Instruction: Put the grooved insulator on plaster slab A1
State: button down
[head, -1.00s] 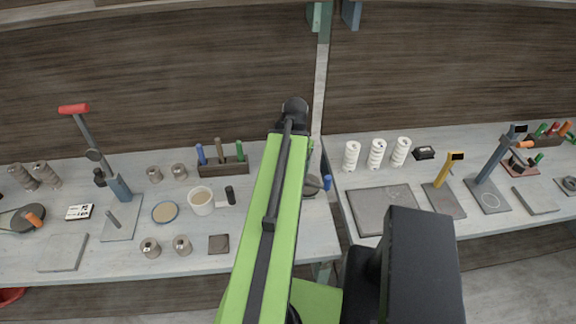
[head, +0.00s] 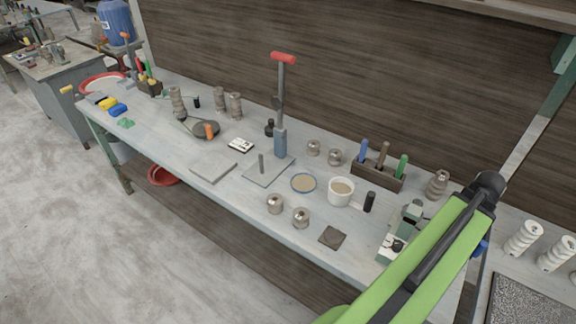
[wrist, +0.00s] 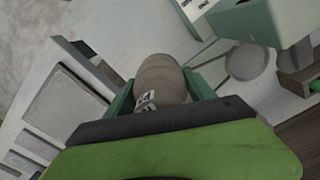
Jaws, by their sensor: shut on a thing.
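In the wrist view, my gripper (wrist: 163,95) has its green jaws on both sides of a grey-brown, rounded, ribbed body (wrist: 160,72), which looks like a grooved insulator. A small pale label with dark marks shows low on it. In the head view my arm hides the gripper and the held piece. Another brown grooved insulator (head: 438,185) stands upright near the back, left of my arm. A pale grey square slab (head: 213,166) lies bare on the left bench. I see no readable A1 mark, so I cannot tell which slab is A1.
A lever press (head: 281,120), a cup (head: 341,191), small round pieces (head: 300,217), a tool block (head: 378,176) and a green-grey device (head: 400,230) crowd the bench. A dark square tile (head: 333,237) lies near the front edge. White grooved pieces (head: 523,238) stand at right.

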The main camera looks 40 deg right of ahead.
aim_at(214, 164)
jog(key=z, duration=0.2)
jog(key=k, duration=0.85)
jog(key=u, duration=1.3)
jog(key=i, duration=1.95)
jog(key=z, duration=1.1)
jog(key=i, duration=1.05)
jog(key=k, duration=0.4)
jog(key=u, duration=0.05)
